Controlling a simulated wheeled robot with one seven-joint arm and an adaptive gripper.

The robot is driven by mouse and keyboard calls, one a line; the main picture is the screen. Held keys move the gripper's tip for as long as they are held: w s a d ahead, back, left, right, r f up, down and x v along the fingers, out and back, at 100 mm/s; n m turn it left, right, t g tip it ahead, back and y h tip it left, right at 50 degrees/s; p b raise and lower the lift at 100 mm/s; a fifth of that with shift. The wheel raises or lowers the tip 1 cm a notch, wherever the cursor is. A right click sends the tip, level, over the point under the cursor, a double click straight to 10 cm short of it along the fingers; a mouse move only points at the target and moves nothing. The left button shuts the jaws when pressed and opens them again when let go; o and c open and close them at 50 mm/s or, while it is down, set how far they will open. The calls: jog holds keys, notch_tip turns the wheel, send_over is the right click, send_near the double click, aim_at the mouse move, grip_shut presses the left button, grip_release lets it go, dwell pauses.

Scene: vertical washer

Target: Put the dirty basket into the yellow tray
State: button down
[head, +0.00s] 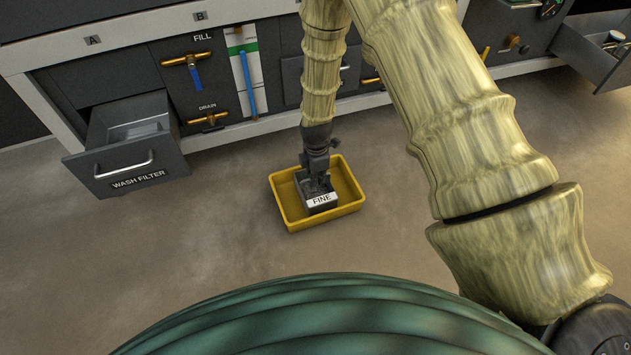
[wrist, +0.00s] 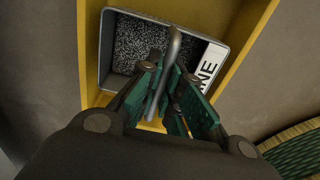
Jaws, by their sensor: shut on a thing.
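The dirty basket is a small grey box (head: 318,203) with a white label reading "FINE" and a grey loop handle. In the wrist view the basket (wrist: 107,45) holds dark speckled grit. The yellow tray (head: 288,215) lies on the floor, and the basket is within its rim in both views. Whether the basket touches the tray's bottom cannot be told. My gripper (head: 318,180) points down above the basket. In the wrist view my gripper (wrist: 168,90) has its green-padded fingers shut on the basket's handle.
An open drawer labelled "WASH FILTER" (head: 125,165) juts out at the left. Valves (head: 188,62) marked "FILL" and "DRAIN" and a blue level gauge (head: 246,75) are on the cabinet front. Another open drawer (head: 590,50) is at the far right. Floor around the tray is clear.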

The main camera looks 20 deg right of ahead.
jog(key=shift+f, duration=0.1)
jog(key=c, duration=1.6)
grip_release()
notch_tip(320, 180, up, 12)
jog(key=p, duration=0.7)
jog(key=s+d+f+m, duration=0.1)
jog(key=s+f+m, duration=0.2)
jog(key=s, duration=0.9)
jog(key=s+d+f+m, duration=0.1)
jog(key=s+f+m, duration=0.2)
jog(key=s+m, duration=0.6)
jog(key=s+d+f+m, duration=0.1)
jog(key=s+f+m, duration=0.3)
jog(key=s, duration=1.1)
jog(key=m, duration=0.3)
jog(key=shift+s, duration=0.15)
